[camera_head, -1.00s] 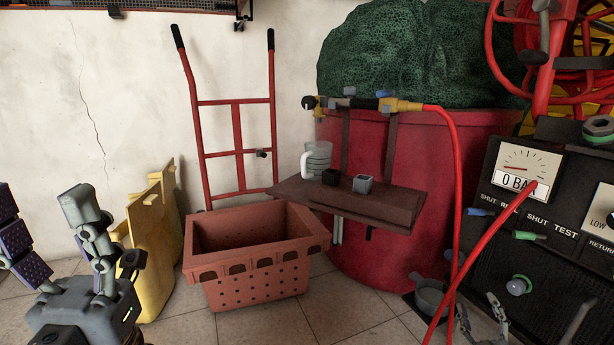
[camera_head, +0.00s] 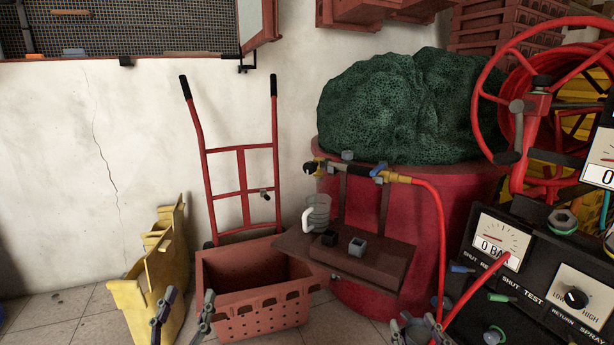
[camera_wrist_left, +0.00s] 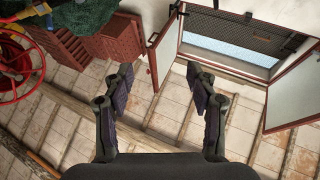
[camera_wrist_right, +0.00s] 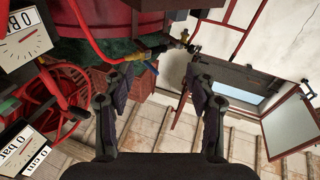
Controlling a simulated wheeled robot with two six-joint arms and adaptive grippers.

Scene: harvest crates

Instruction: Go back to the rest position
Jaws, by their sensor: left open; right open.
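My left gripper (camera_head: 184,316) is low in the head view, in front of the gap between the yellow containers and the terracotta crate. Its two fingers stand apart with nothing between them. The left wrist view shows the same open, empty jaws (camera_wrist_left: 162,88). My right gripper (camera_head: 418,330) shows only partly at the bottom edge of the head view, in front of the red barrel. In the right wrist view its jaws (camera_wrist_right: 158,90) are spread and empty.
The terracotta crate (camera_head: 262,325) stands empty on the floor below a red hand truck (camera_head: 243,196). A brown shelf (camera_head: 375,268) on the red barrel (camera_head: 455,225) bears a jug (camera_head: 319,211) and two small cups. A gauge panel (camera_head: 570,262) is at right. Yellow containers (camera_head: 165,262) stand at left.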

